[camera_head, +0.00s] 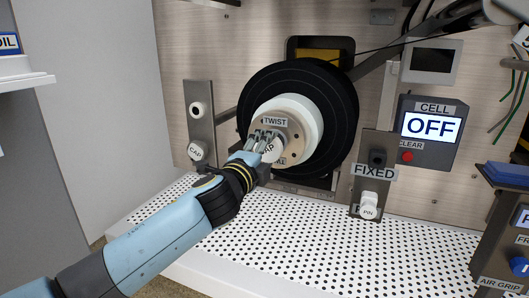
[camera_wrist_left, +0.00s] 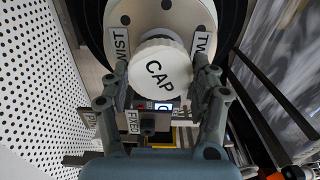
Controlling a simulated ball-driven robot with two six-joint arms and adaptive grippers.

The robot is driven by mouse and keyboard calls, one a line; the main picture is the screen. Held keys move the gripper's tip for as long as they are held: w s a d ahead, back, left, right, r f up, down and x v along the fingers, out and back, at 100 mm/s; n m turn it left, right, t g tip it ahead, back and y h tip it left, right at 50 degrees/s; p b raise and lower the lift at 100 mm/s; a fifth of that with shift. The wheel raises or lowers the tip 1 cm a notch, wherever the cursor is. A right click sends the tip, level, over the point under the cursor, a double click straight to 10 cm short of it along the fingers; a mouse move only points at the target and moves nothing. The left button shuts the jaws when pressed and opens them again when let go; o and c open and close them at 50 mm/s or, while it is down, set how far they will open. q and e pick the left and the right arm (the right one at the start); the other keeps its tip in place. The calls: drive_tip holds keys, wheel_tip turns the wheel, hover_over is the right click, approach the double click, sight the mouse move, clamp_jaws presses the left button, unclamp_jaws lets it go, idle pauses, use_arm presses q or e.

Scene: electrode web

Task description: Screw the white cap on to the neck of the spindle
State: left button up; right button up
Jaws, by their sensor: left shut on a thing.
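The white cap (camera_wrist_left: 160,72), marked CAP, sits between the fingers of my left gripper (camera_wrist_left: 165,85) in the left wrist view. In the head view my left gripper (camera_head: 265,142) is at the middle of the spindle (camera_head: 294,133), shut on the cap (camera_head: 269,150), which the fingers partly hide. The spindle has a pale hub with TWIST labels, a white ring and a big black roll around it. The cap is in front of the hub's centre and hides the neck. I cannot tell whether its thread is engaged. My right gripper is not in view.
A grey bracket (camera_head: 199,120) with a white round piece marked CAP stands left of the roll. A FIXED bracket (camera_head: 373,165) with a white pin stands right. A control box (camera_head: 431,132) reads OFF. The perforated white deck (camera_head: 290,240) below is mostly clear.

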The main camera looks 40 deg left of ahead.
use_arm(q)
drive_tip(key=shift+x, duration=1.1)
drive_tip(key=o, duration=1.4)
drive_tip(key=shift+c, duration=0.2)
drive_tip(key=shift+s+f, duration=0.1)
drive_tip(key=shift+s, duration=0.2)
drive_tip(key=v, duration=1.1)
drive_tip(key=shift+s+d, duration=0.15)
drive_tip(key=shift+s, duration=0.05)
